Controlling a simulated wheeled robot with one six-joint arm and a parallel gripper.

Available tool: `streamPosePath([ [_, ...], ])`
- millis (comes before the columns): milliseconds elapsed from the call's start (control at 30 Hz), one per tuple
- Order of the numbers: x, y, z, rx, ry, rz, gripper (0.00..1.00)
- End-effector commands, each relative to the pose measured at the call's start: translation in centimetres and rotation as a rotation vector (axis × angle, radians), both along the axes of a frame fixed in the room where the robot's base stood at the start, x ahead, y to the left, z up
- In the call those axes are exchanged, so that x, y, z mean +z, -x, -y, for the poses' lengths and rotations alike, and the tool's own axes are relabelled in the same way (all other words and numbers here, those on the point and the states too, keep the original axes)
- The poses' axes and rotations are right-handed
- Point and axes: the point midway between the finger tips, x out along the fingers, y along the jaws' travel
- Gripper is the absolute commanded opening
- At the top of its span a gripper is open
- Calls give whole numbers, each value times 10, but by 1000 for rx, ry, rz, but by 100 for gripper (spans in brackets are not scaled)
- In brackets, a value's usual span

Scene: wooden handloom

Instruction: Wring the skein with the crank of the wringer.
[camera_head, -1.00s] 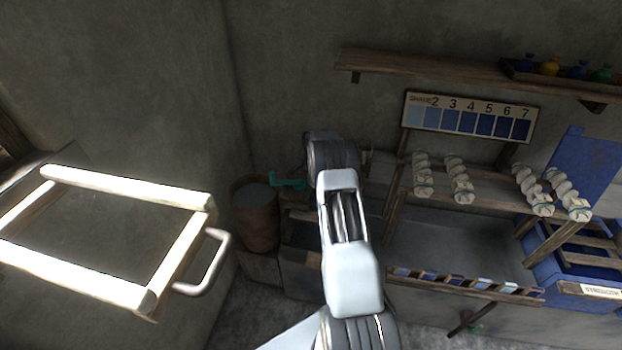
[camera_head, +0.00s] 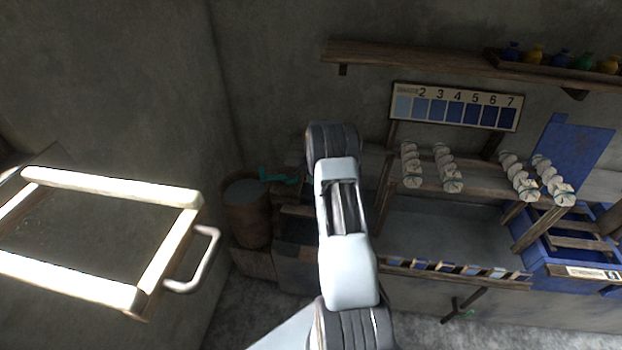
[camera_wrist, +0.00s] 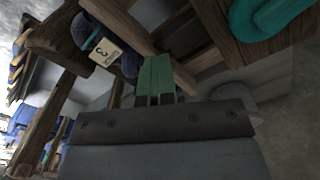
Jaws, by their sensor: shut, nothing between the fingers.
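A teal handle-like part (camera_head: 275,177) shows beside the wooden barrel, left of my arm, and looks like the wringer's crank. A thick teal curved piece (camera_wrist: 270,14) fills the upper right of the wrist view, on a wooden beam. A tag reading 3 (camera_wrist: 104,52) hangs by dark blue yarn (camera_wrist: 130,64), apparently the skein, partly hidden by wood. My gripper (camera_wrist: 156,72) has its greenish fingers together and empty, below the tag and apart from the teal piece. In the head view my arm hides the gripper and most of the wringer.
A wooden barrel (camera_head: 247,222) stands by the wall. Pale twisted skeins (camera_head: 445,168) hang over a grey trough (camera_head: 445,228). A blue vat (camera_head: 560,262) stands at right. A bright wooden frame with a metal handle (camera_head: 110,186) is at left. Bare floor shows below.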

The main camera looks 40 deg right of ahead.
Motion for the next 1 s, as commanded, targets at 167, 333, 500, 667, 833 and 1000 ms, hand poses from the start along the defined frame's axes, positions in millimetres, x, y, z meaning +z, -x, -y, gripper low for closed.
streamPosePath([
  [167, 0, 0, 0, 0, 0, 0, 0],
  [333, 0, 9, -4, 0, -1, -1, 0],
  [500, 0, 18, -8, 0, -1, -1, 0],
  [667, 0, 24, -10, 0, 0, 0, 0],
  [833, 0, 35, -12, 1, 0, 0, 0],
  [1000, 0, 43, -13, 1, -1, -1, 0],
])
